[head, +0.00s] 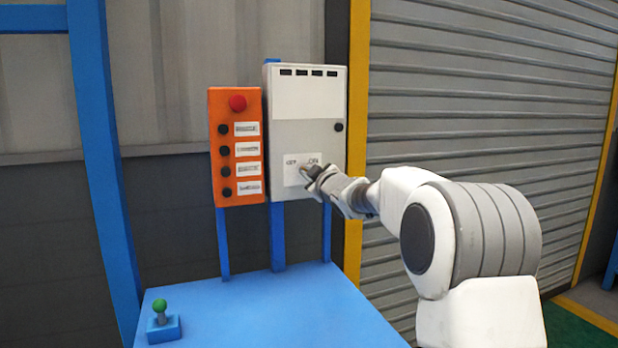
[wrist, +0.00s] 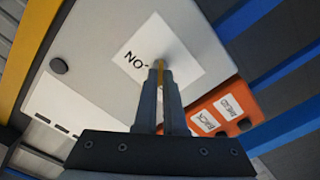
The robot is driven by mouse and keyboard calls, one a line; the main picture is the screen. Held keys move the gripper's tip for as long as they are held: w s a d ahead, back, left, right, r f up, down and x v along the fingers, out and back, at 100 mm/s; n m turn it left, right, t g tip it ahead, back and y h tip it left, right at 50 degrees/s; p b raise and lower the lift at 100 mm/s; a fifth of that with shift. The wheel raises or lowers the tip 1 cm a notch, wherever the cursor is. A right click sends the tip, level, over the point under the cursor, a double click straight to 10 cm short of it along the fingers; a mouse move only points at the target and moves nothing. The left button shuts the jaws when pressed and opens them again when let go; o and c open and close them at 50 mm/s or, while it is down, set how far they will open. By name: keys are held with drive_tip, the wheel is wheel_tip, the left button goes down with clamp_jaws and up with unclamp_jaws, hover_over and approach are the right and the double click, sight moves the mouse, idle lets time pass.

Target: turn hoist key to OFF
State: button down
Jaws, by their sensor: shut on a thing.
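The hoist key (wrist: 159,64) is a small brass-coloured piece on the white label plate (wrist: 185,50) of the grey cabinet (head: 308,120). My gripper (wrist: 161,74) is shut on the key, one finger on each side, in front of the label. In the wrist view, letters like "NO", which look like an upside-down "ON", lie left of the key. In the head view my gripper (head: 312,180) reaches the label from the right; small lettering shows on both sides, and the key is too small to make out. The key's exact angle is hard to tell.
Left of the cabinet is an orange control box (head: 237,195) with a red button (head: 237,103) and several black buttons. A blue table (head: 270,310) lies below, with a green-knobbed lever (head: 160,306). A blue post (head: 110,190) stands at the left.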

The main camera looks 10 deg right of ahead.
drive_tip(key=shift+n, duration=0.3)
idle(0.4)
drive_tip(key=c, duration=1)
unclamp_jaws()
drive_tip(key=s+d, duration=0.3)
drive_tip(key=s, duration=1.4)
drive_tip(key=shift+d+p, duration=0.2)
drive_tip(key=shift+p, duration=0.2)
drive_tip(key=shift+s, duration=0.1)
